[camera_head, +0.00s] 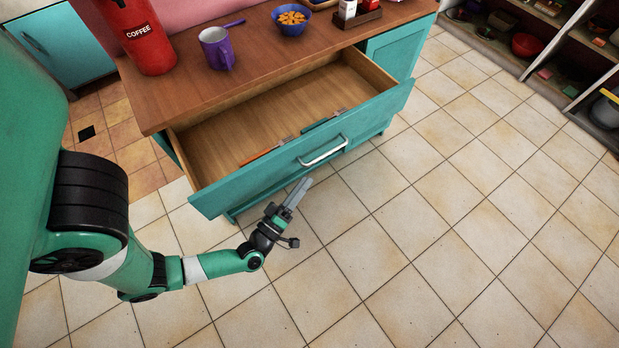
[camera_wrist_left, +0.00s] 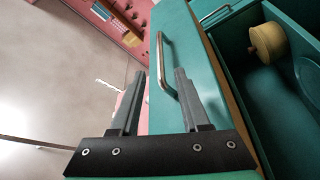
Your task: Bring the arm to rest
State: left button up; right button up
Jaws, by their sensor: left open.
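My left gripper (camera_head: 298,194) is in front of the open teal drawer, to the lower left of its metal handle (camera_head: 323,152) in the head view. In the left wrist view the gripper (camera_wrist_left: 158,88) has its two fingers spread apart, with nothing held between them. The handle (camera_wrist_left: 168,65) shows just beyond and between the fingertips there. I cannot tell whether a finger touches the drawer front. The drawer (camera_head: 300,148) is pulled out, with a few utensils lying near its front. My right gripper is in neither view.
On the wooden counter (camera_head: 190,92) stand a red coffee canister (camera_head: 139,35), a purple mug (camera_head: 216,50) and a blue bowl (camera_head: 291,20). Open shelves (camera_head: 560,62) with pots line the upper right. The tiled floor (camera_head: 450,240) right of my arm is clear.

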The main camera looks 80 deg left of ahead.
pick_arm(q)
jog(key=shift+s+d+f, duration=0.1)
jog(key=shift+s+d, duration=0.15)
jog(key=shift+s, duration=0.1)
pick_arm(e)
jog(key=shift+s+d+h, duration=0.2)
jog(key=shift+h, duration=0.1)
